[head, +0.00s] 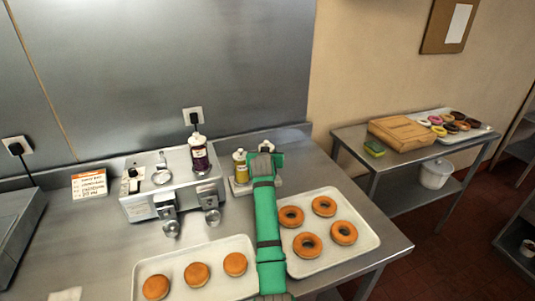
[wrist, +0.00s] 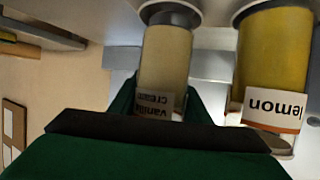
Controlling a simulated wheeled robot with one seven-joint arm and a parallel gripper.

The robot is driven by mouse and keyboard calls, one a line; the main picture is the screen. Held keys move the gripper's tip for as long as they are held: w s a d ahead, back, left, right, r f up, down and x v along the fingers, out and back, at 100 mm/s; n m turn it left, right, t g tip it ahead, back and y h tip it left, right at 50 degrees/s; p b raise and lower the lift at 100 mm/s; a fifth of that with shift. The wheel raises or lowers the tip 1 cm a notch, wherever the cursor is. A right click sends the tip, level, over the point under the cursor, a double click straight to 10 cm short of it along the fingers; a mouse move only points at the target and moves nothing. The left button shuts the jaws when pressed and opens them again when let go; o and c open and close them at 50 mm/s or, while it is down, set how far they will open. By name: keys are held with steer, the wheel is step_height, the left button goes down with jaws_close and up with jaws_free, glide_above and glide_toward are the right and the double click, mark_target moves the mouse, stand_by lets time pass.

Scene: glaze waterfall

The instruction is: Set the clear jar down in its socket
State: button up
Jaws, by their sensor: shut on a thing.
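My gripper (head: 266,158) is shut on a pale jar labelled vanilla cream (wrist: 165,60), which I take to be the clear jar. The wrist view is upside down, and the green fingers lie on both sides of this jar. A grey ring (wrist: 170,14) shows at its lower end; I cannot tell whether it is fully seated. In the head view my gripper hides most of the jar, above the right part of a small pale rack (head: 240,188). A yellow jar labelled lemon (wrist: 270,60) stands close beside it, also in the head view (head: 239,166).
A steel filling machine (head: 140,205) with a dark purple jar (head: 199,155) on it stands left. A tray of plain rounds (head: 210,290) and a tray of ring doughnuts (head: 296,268) lie in front, on either side of my arm. A side table (head: 400,155) stands right.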

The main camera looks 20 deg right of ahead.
steer(key=shift+a+f, duration=0.1)
steer(key=shift+a, duration=0.5)
steer(key=o, duration=1.5)
steer(key=shift+c, duration=0.2)
steer(key=shift+d, duration=0.25)
steer(key=shift+f, duration=0.15)
steer(key=shift+s, duration=0.1)
